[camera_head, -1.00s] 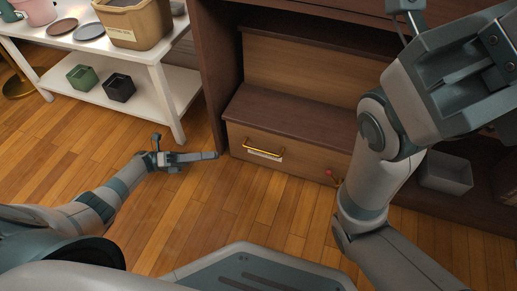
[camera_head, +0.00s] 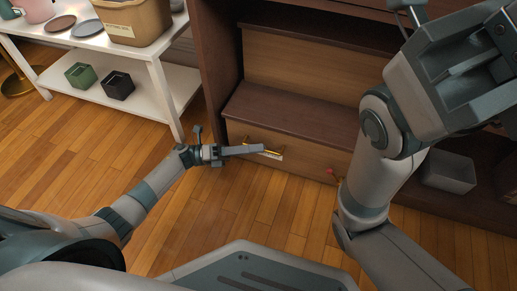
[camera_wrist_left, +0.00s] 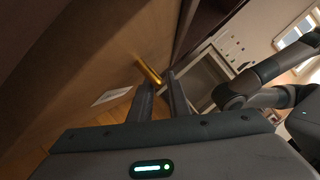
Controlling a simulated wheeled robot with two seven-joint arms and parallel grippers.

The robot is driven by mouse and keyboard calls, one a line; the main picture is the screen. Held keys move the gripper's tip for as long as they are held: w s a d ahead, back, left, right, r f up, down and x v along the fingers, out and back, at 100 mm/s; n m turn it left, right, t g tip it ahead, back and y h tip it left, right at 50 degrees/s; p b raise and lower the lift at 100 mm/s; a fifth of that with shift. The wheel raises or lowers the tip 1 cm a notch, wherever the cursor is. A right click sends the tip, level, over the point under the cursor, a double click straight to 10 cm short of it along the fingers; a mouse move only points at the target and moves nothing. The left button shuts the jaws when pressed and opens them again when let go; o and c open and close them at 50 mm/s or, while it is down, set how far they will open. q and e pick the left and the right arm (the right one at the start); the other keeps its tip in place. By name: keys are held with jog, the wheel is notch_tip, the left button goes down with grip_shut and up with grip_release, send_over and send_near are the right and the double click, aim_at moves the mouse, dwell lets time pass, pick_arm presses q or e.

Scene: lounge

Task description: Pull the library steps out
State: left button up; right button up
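The library steps (camera_head: 285,112) have dark brown treads and lighter wooden fronts, and stand in a dark wood cabinet. A brass bar handle (camera_head: 272,153) is on the lower front, with a white label below it; the handle also shows in the left wrist view (camera_wrist_left: 148,71). My left gripper (camera_head: 260,148) is at the handle, partly covering it. In the left wrist view its two fingers (camera_wrist_left: 160,84) are apart, with the handle's near end by the gap between the tips. Contact cannot be told. My right arm is raised at the right; its hand (camera_head: 470,75) shows no clear finger gap.
A white shelf table (camera_head: 165,95) at the left holds a tan bin (camera_head: 135,22), plates and two small boxes. A grey bin (camera_head: 447,172) sits right of the steps, behind my right arm. A small red item (camera_head: 331,172) hangs at the lower front. The floor before the steps is clear.

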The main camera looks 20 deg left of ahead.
pick_arm(q)
jog(key=shift+w+d+r, duration=0.15)
jog(key=shift+w+d, duration=0.05)
jog(key=shift+d, duration=0.45)
grip_shut()
dwell(1.1)
